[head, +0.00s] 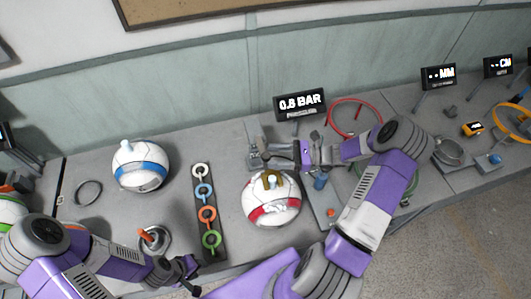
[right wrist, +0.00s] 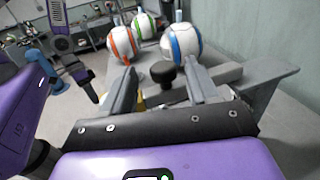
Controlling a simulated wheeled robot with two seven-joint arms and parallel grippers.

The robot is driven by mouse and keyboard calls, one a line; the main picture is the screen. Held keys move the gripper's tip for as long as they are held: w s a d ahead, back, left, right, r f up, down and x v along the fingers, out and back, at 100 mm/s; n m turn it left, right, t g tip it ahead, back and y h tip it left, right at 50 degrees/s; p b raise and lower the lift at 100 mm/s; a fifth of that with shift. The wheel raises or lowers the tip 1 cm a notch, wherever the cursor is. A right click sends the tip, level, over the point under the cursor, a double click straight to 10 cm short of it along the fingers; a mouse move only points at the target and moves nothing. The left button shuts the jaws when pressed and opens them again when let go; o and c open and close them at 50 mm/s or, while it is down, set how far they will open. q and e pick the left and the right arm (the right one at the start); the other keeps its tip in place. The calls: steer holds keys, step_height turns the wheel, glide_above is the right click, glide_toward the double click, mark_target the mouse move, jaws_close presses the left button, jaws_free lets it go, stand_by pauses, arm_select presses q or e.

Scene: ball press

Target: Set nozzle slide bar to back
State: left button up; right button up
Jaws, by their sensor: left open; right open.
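A grey press fixture (head: 256,158) with what looks like the nozzle slide bar stands at the back of the table, left of the 0.8 BAR display. In the right wrist view, a black knob (right wrist: 163,72) shows between my fingers, in front of a grey bar (right wrist: 217,76). My right gripper (head: 274,153) is open at the fixture and partly hides it; its fingers (right wrist: 160,88) lie on either side of the knob, and contact cannot be told. A red-and-white ball (head: 272,208) sits just below it. My left gripper (head: 189,276) is open and empty near the front edge.
A blue-and-white ball (head: 140,166) stands at the left. A dark strip with several coloured rings (head: 208,248) lies mid-table. The 0.8 BAR display (head: 300,104) and a red hose (head: 354,103) are behind my right arm. A small red-tipped stand (head: 152,240) is near my left gripper.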

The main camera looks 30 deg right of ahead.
mark_target(266, 155)
steer(key=shift+x, duration=1.65)
steer(key=shift+w+f, duration=0.1)
steer(key=shift+c, duration=0.3)
jaws_close()
